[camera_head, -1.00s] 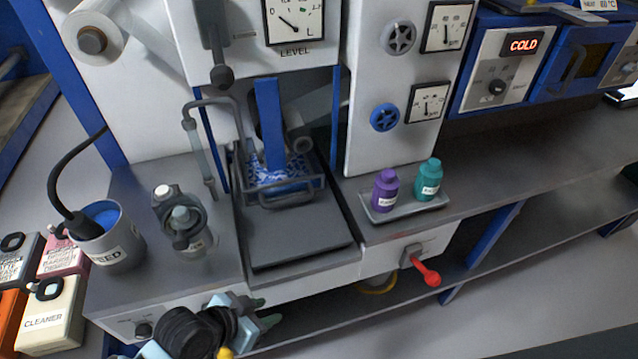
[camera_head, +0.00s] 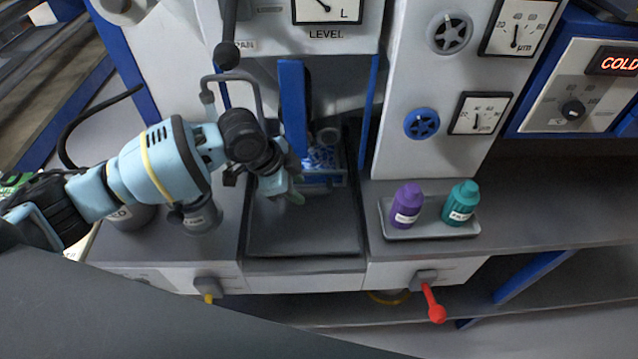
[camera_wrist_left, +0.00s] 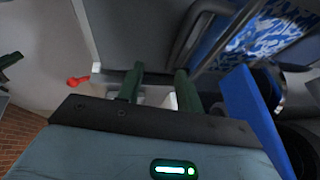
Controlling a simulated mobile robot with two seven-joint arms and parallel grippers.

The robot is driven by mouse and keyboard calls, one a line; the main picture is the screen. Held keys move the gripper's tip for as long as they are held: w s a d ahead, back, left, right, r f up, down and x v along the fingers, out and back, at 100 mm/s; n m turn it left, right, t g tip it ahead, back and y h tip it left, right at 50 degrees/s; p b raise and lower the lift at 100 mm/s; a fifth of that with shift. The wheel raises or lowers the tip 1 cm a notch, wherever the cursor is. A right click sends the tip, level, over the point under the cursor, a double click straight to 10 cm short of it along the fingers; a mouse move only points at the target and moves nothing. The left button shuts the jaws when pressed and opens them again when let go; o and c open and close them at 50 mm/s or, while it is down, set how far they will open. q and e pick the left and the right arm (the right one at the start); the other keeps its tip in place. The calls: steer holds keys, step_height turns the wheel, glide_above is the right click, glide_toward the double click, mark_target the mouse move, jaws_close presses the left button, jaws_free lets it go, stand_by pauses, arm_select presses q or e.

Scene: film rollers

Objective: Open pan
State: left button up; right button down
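The pan (camera_head: 325,182) sits under the machine's upright blue bar, with a blue-and-white patterned surface inside. It also shows at the upper right of the left wrist view (camera_wrist_left: 265,38). My left gripper (camera_head: 292,182) is over the dark deck, just in front and left of the pan, and partly covers it. In the left wrist view its two green fingers (camera_wrist_left: 160,72) stand apart, with nothing clearly gripped between them. A dark ball-ended lever (camera_head: 228,52) hangs beside a label reading PAN. My right gripper is not in view.
A tray (camera_head: 405,234) with a purple bottle (camera_head: 407,204) and a teal bottle (camera_head: 461,201) stands to the right. A red-handled lever (camera_head: 434,305) sticks out of the front panel. The front of the dark deck (camera_head: 305,238) is clear.

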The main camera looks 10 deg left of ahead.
mark_target(310, 192)
arm_select(q)
steer(key=shift+w+d+f+b, duration=0.2)
steer(key=shift+w+f, duration=0.45)
steer(key=shift+f, duration=0.25)
steer(key=shift+w+d+f+b, duration=0.1)
steer(key=shift+w+d+f, duration=0.1)
steer(key=shift+w+f, duration=0.6)
steer(key=shift+w+d+f+b, duration=0.1)
steer(key=shift+w+d+f, duration=0.1)
steer(key=shift+w+f, duration=0.55)
steer(key=shift+s+f, duration=0.15)
steer(key=shift+s, duration=0.05)
steer(key=shift+c, duration=0.5)
jaws_close()
